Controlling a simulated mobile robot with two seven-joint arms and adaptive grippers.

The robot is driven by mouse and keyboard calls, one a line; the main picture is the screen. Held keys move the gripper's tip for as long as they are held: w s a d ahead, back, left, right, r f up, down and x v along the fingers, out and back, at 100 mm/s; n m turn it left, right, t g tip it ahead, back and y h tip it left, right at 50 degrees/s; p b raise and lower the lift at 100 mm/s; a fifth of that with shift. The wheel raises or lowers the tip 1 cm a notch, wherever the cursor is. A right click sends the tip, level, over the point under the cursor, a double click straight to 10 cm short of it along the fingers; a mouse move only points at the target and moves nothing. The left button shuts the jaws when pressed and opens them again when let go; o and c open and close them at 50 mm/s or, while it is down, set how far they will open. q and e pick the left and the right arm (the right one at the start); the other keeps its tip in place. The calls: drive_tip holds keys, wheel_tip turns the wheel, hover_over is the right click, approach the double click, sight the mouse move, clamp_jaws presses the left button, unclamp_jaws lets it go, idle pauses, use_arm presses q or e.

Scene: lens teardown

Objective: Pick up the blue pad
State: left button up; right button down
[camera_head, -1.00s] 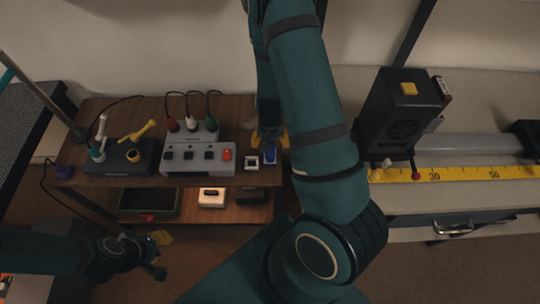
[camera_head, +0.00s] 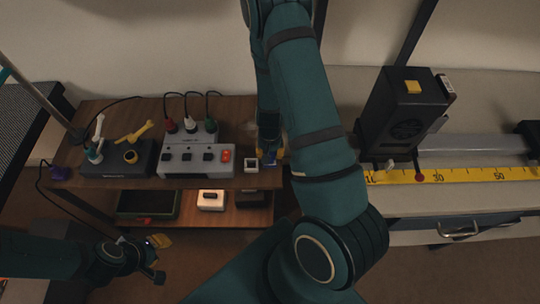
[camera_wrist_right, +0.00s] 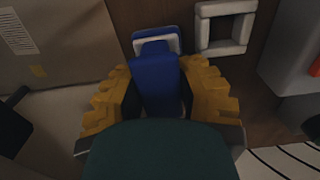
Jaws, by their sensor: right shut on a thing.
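The blue pad (camera_wrist_right: 158,82) is a small upright block between the yellow fingers of my right gripper (camera_wrist_right: 159,92) in the right wrist view. Its far end is by a white-rimmed square holder (camera_wrist_right: 140,46); I cannot tell if it is clear of it. In the head view my right gripper (camera_head: 270,152) is at the right end of the brown shelf, and my arm hides much of it. My left gripper (camera_head: 157,260) is open and empty at the lower left, in front of the shelf.
An empty white square holder (camera_head: 251,165) is just left of the right gripper. A grey button box (camera_head: 195,157) with cables and a dark joystick box (camera_head: 118,158) stand further left. A black machine (camera_head: 402,110) and yellow ruler (camera_head: 455,175) are on the right bench.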

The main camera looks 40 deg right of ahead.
drive_tip(key=shift+r, duration=0.1)
wheel_tip(320, 180, up, 10)
drive_tip(key=p, duration=0.3)
drive_tip(key=shift+p, duration=0.35)
drive_tip(key=c, duration=1.4)
unclamp_jaws()
clamp_jaws()
